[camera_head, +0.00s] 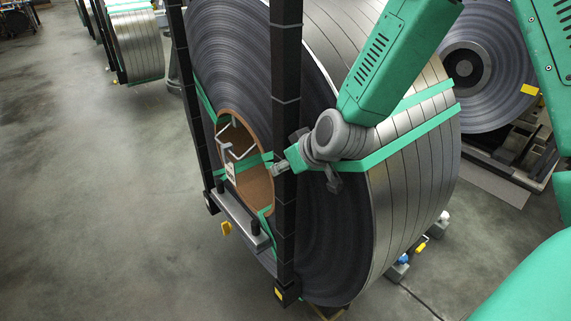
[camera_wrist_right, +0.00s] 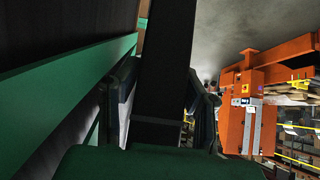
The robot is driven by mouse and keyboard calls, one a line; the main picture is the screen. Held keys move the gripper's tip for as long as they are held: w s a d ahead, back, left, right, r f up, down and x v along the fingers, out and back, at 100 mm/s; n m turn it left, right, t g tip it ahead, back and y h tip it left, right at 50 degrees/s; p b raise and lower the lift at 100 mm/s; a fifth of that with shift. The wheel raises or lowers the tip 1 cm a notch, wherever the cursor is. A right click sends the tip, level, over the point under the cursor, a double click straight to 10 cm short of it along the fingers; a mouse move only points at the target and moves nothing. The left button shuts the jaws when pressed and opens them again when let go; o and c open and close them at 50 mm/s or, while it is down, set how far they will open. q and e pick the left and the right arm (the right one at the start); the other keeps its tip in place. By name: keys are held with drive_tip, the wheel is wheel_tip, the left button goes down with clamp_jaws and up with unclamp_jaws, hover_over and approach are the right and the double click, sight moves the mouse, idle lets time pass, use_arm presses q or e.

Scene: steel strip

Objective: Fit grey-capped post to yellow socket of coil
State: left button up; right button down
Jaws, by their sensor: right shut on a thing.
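A big dark steel coil (camera_head: 340,225) with green straps fills the middle of the head view. Two tall black posts stand before its face, the left one (camera_head: 190,100) and the right one (camera_head: 285,120). Both run out of the top edge, so I see no grey cap. My right gripper (camera_head: 279,169) is shut on the right post at mid-height, beside the coil's bore. In the right wrist view the dark post (camera_wrist_right: 165,70) is between the fingers. A yellow part (camera_head: 279,294) shows at its foot; I cannot tell whether it is seated. My left gripper is out of view.
A grey crossbar (camera_head: 238,220) joins the posts low down, with a yellow tag (camera_head: 227,229) beside it. The brown-lined bore (camera_head: 257,190) holds a white bracket. Another coil (camera_head: 475,60) stands behind at right. The floor at left is clear.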

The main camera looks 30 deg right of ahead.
drive_tip(key=shift+w+f+b, duration=0.1)
drive_tip(key=shift+f+b, duration=0.25)
drive_tip(key=shift+f, duration=0.15)
drive_tip(key=c, duration=1)
unclamp_jaws()
drive_tip(key=shift+o, duration=0.2)
drive_tip(key=shift+a, duration=0.1)
